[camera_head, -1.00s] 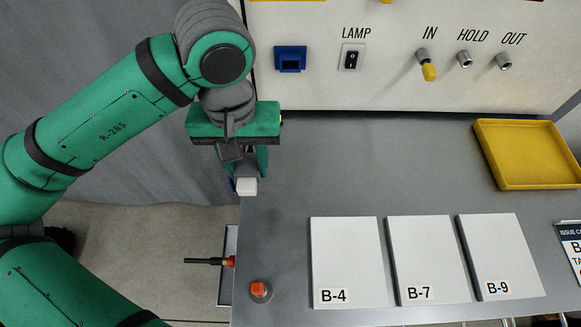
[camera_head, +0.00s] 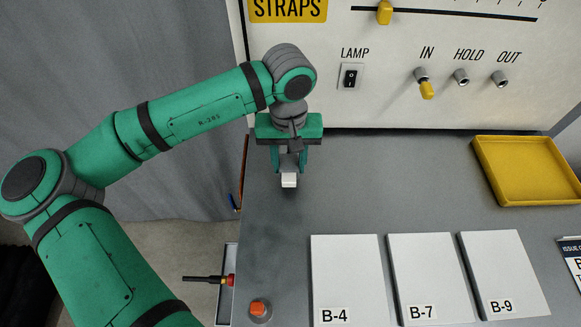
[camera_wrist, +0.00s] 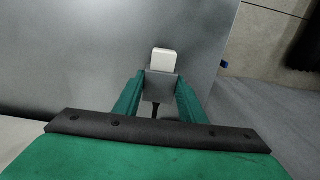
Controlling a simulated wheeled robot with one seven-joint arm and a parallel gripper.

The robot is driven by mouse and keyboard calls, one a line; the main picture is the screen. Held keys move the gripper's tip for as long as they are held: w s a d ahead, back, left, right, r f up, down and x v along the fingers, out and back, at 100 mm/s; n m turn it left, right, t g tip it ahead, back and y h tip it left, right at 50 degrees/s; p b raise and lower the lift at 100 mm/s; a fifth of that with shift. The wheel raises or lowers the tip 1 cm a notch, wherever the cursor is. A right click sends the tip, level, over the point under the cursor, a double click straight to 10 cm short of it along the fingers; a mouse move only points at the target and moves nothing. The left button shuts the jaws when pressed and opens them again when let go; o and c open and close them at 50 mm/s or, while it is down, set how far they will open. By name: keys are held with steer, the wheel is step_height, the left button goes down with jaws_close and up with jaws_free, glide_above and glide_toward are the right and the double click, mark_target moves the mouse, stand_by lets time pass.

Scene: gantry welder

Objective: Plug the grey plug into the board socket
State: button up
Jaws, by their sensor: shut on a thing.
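My gripper (camera_head: 289,158) is shut on the grey plug (camera_head: 289,167), which has a white front end. It holds the plug above the left part of the grey bench, a little in front of the upright board (camera_head: 390,100). In the wrist view the grey plug (camera_wrist: 160,87) sits between the two green fingers, its white end pointing away from the palm and a dark cable at its rear. The blue board socket is hidden behind my arm now; the earlier head view showed it left of the lamp switch (camera_head: 350,76).
The grey bench (camera_head: 400,190) is clear around the plug. White panels B-4 (camera_head: 345,270), B-7 (camera_head: 430,270) and B-9 (camera_head: 500,265) lie at the front. A yellow tray (camera_head: 525,202) is at right. An orange button (camera_head: 258,308) and a red connector (camera_head: 228,281) are front left.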

mark_target(290, 162)
steer(key=shift+w+d+f, duration=0.1)
steer(key=shift+w+f, duration=0.05)
steer(key=shift+f, duration=0.7)
steer(key=shift+w+f, duration=0.1)
steer(key=shift+f, duration=0.7)
steer(key=shift+f, duration=0.25)
steer(key=o, duration=1.1)
steer(key=shift+r, duration=0.1)
step_height(290, 162, up, 11)
steer(key=shift+w+d+f, duration=0.1)
steer(key=shift+w, duration=0.05)
